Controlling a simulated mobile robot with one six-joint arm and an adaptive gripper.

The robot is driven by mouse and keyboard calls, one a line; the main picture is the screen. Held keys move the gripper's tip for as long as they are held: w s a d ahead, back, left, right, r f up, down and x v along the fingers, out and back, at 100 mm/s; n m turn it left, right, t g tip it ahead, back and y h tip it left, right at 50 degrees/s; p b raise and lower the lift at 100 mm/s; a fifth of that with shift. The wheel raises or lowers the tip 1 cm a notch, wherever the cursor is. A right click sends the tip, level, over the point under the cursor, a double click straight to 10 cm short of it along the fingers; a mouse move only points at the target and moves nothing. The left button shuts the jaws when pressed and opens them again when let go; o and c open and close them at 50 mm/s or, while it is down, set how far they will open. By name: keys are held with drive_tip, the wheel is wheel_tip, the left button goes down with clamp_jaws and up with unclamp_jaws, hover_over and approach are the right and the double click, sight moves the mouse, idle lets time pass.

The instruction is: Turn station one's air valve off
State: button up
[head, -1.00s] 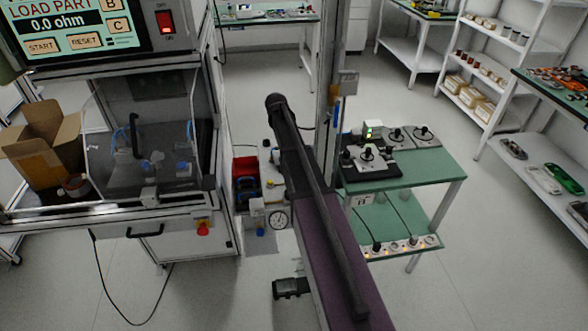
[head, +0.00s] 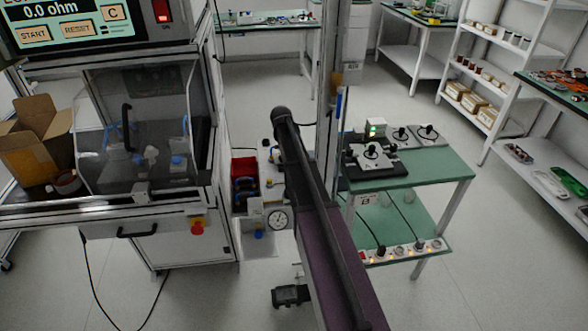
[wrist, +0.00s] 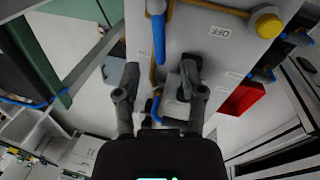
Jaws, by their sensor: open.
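In the wrist view, a blue lever (wrist: 158,38) sits by a brass-coloured pipe on a light grey panel (wrist: 205,50). An OFF label (wrist: 219,31) is to its right. My gripper (wrist: 159,76) is open, one dark finger to each side of the lever's line. The lever lies ahead of the fingertips, and I see no contact. In the head view, the air unit (head: 272,190) with a round gauge (head: 277,219) stands beside the test cabinet. My arm and the upright post cover part of that area, and my gripper cannot be made out there.
A red bin (head: 244,168) is at the unit's left; it also shows in the wrist view (wrist: 243,97). The green bench (head: 430,170) with devices is close on the right.

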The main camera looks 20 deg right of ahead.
drive_tip(key=shift+d+f+b, duration=0.2)
drive_tip(key=shift+f+b, duration=0.5)
drive_tip(key=shift+f, duration=0.15)
drive_tip(key=shift+d+f+b, duration=0.15)
drive_tip(key=shift+f+b, duration=0.5)
drive_tip(key=shift+f, duration=0.15)
clamp_jaws()
drive_tip(key=shift+s, duration=0.1)
